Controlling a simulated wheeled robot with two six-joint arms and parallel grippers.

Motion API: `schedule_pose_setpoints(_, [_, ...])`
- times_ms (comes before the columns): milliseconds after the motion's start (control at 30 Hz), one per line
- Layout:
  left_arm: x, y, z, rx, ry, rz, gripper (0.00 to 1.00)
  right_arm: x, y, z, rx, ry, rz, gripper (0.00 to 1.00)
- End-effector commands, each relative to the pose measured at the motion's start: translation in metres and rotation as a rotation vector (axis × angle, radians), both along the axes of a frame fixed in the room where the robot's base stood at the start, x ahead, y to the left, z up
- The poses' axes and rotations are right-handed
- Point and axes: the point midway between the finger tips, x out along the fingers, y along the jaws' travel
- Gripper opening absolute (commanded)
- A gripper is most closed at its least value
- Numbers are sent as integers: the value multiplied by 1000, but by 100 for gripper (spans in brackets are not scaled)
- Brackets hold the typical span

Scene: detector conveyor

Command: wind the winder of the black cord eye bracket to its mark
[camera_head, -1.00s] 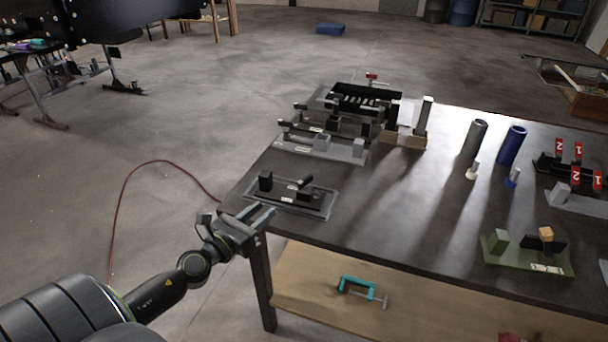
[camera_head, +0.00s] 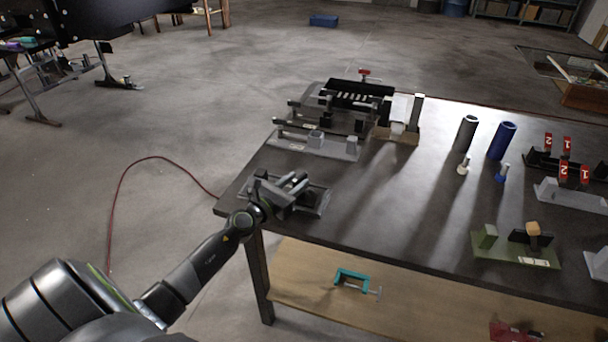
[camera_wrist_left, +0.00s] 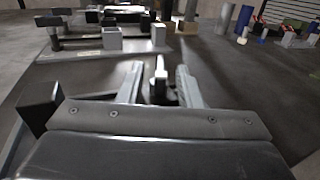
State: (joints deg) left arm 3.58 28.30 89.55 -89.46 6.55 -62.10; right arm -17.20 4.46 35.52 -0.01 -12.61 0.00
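A grey-edged base plate with black parts (camera_head: 323,202), which looks like the black cord eye bracket, lies at the table's left front corner. My left gripper (camera_head: 290,184) is over it in the head view and hides most of its parts, including any mark. In the left wrist view the fingers of the left gripper (camera_wrist_left: 160,84) are apart. A small upright light-tipped part, perhaps the winder (camera_wrist_left: 160,70), shows between them; I cannot tell whether they touch it. A black block (camera_wrist_left: 38,105) stands left of the gripper. My right gripper is not in view.
Behind the plate stand a grey fixture (camera_head: 340,148) and a black tray (camera_head: 360,94). The table's middle (camera_head: 400,200) is clear.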

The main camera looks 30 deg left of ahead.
Motion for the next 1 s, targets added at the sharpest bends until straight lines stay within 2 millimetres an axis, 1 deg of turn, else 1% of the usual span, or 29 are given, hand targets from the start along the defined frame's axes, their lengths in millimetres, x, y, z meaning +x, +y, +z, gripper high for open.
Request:
schedule_pose_setpoints(33, [9, -2, 0, -2, -2, 0, 32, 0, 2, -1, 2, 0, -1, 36])
schedule_pose_setpoints(100, [19, -2, 0, -1, -2, 1, 32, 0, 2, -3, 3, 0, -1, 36])
schedule_pose_setpoints(200, [30, -3, -1, 0, -1, 0, 32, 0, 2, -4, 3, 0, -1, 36])
schedule_pose_setpoints(300, [36, -4, 0, 0, -1, 0, 32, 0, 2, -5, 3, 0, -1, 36])
schedule_pose_setpoints(433, [40, -5, -1, 0, 1, 0, 32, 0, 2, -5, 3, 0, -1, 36])
schedule_pose_setpoints(667, [40, -5, 0, 0, 0, 0, 32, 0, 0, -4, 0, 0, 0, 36])
schedule_pose_setpoints(767, [40, -5, 0, -1, 0, 0, 20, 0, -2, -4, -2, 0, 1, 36])
schedule_pose_setpoints(900, [40, -5, 0, -1, 0, 0, 2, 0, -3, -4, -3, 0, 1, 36])
schedule_pose_setpoints(933, [40, -5, 0, -1, 0, 0, 0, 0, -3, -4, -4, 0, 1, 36])
schedule_pose_setpoints(1000, [40, -5, 0, -1, 0, 0, 0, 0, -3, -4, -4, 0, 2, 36])
